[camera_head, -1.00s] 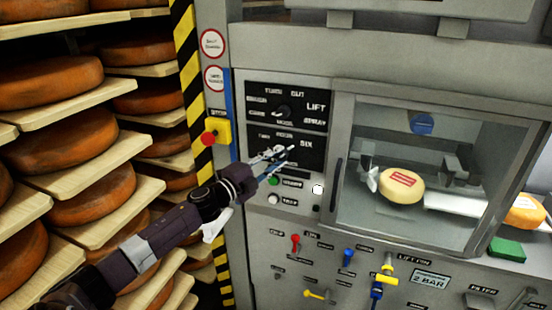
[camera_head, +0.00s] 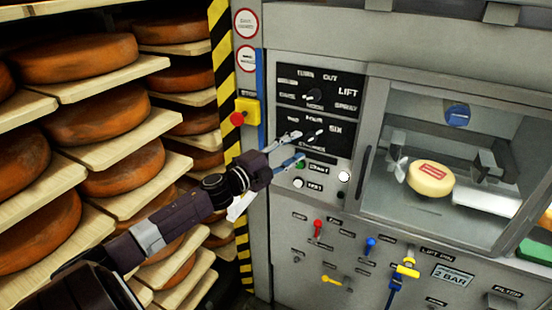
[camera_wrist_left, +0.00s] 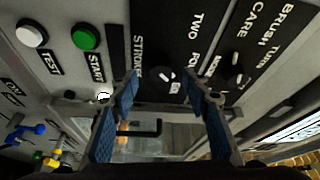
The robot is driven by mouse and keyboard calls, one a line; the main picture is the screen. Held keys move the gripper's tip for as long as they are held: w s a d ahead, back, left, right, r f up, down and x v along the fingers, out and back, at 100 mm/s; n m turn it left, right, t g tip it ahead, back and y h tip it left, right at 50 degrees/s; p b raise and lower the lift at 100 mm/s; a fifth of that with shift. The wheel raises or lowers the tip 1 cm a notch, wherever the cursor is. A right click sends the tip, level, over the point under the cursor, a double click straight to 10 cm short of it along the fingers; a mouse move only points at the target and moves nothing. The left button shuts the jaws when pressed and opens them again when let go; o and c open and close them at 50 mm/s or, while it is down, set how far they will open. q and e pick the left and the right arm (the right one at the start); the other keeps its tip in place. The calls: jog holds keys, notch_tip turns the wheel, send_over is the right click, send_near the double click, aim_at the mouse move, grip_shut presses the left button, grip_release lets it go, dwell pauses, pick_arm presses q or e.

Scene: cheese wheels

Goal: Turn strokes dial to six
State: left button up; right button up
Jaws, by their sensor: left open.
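The strokes dial (camera_head: 314,136) is a dark knob with a pale pointer on the lower black panel, among the words TWO, FOUR and SIX. In the head view its pointer seems to slant up and right, towards SIX; the exact setting is hard to read. My left gripper (camera_head: 298,146) is open just in front of the panel, beside the dial. In the left wrist view the dial (camera_wrist_left: 160,75) shows between the two blue-padded fingers (camera_wrist_left: 172,90). I cannot tell whether either finger touches it. My right gripper is not in view.
Another dial (camera_head: 314,97) sits on the panel above. A green start button (camera_head: 299,165) and white test button (camera_head: 298,183) lie below the fingers. A glass-fronted chamber holding a cheese wheel (camera_head: 430,179) is at right. Cheese shelves stand left, beside a red stop button (camera_head: 237,118).

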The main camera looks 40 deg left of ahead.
pick_arm(q)
jog(key=s+a, duration=0.1)
jog(key=s, duration=0.6)
jog(key=shift+s+f, duration=0.25)
jog(key=shift+s, duration=0.1)
jog(key=shift+a, duration=0.1)
